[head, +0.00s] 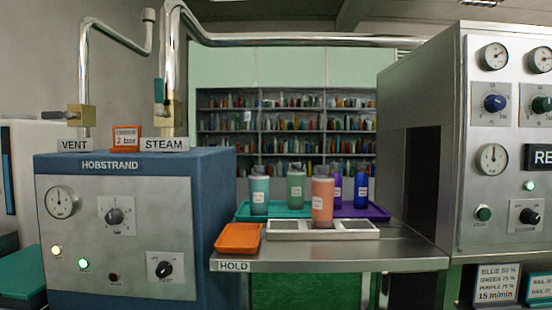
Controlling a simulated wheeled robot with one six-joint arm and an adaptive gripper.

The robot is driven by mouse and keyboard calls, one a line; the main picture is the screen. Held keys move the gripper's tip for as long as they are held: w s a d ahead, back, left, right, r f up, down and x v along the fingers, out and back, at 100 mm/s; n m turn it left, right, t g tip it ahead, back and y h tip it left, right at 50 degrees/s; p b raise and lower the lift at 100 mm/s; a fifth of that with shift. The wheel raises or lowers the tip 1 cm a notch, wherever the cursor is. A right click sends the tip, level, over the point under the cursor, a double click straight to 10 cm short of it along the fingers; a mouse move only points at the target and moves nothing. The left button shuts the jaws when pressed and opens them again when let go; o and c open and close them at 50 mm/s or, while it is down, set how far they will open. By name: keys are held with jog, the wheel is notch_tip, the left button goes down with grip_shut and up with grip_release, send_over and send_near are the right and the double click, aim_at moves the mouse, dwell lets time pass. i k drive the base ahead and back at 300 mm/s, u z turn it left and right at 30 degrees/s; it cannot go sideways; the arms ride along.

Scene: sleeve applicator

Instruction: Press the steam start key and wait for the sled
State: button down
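A green round button (483,213) with a small, hardly readable label sits on the steel machine at the right; it may be the start key. A green lamp (529,186) glows above and to its right. A pale tray with square openings (374,229), possibly the sled, lies on the steel shelf (400,255) in front of the dark opening (422,170) in that machine. A salmon bottle (322,202) stands upright at this tray's middle. My gripper is not in view.
A blue HOBSTRAND box (135,175) with VENT and STEAM pipes stands left, two of its lamps lit. An orange tray (238,238) lies near the HOLD label. Teal and purple trays (377,212) behind bear several bottles. The shelf's right front is clear.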

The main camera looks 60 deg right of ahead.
aim_at(484, 215)
jog(key=z, duration=3.75)
